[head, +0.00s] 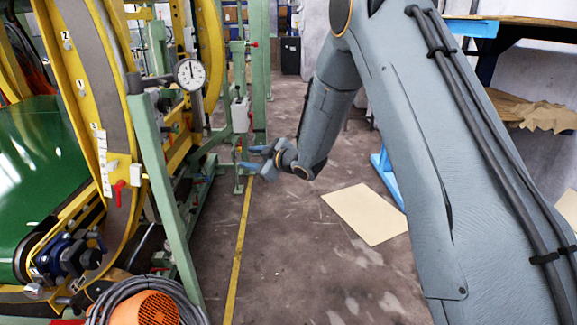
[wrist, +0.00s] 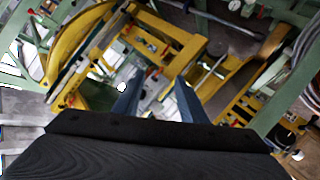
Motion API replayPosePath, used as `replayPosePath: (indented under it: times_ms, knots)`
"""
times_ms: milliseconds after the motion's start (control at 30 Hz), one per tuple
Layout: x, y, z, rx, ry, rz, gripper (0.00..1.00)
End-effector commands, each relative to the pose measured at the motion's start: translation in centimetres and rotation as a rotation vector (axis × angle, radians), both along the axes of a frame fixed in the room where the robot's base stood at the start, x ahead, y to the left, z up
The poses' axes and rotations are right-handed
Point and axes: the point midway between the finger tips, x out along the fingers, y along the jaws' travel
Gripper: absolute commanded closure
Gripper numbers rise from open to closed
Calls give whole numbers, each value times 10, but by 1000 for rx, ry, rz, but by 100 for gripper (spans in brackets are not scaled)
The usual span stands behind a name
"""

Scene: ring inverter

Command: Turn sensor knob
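My gripper (head: 250,157) is in the middle of the head view, held out to the left towards the green and yellow machine frame. In the wrist view its two blue-grey fingers (wrist: 159,84) stand apart with nothing seen between them. I cannot tell for sure which part is the sensor knob. A small grey box (head: 240,115) on a green post is just above and left of my gripper in the head view. A red handle (head: 119,192) is on the nearer yellow ring frame. A small white round part (wrist: 121,87) shows beside the left finger in the wrist view.
A round dial gauge (head: 190,74) sticks out from a green post. A coiled cable and an orange motor (head: 150,308) are at the lower left. A cardboard sheet (head: 366,213) lies on the floor. The floor right of the yellow line (head: 240,245) is mostly clear.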

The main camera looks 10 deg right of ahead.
Motion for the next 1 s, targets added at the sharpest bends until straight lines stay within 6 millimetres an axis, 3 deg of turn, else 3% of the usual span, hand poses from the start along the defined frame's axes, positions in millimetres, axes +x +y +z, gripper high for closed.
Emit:
replayPosePath:
  times_ms: [400,600,1000]
  knots:
    - [-27,-71,3,-62,207,-254,62]
    - [-46,-97,2,-78,292,-346,62]
    - [-64,-117,0,-90,365,-419,62]
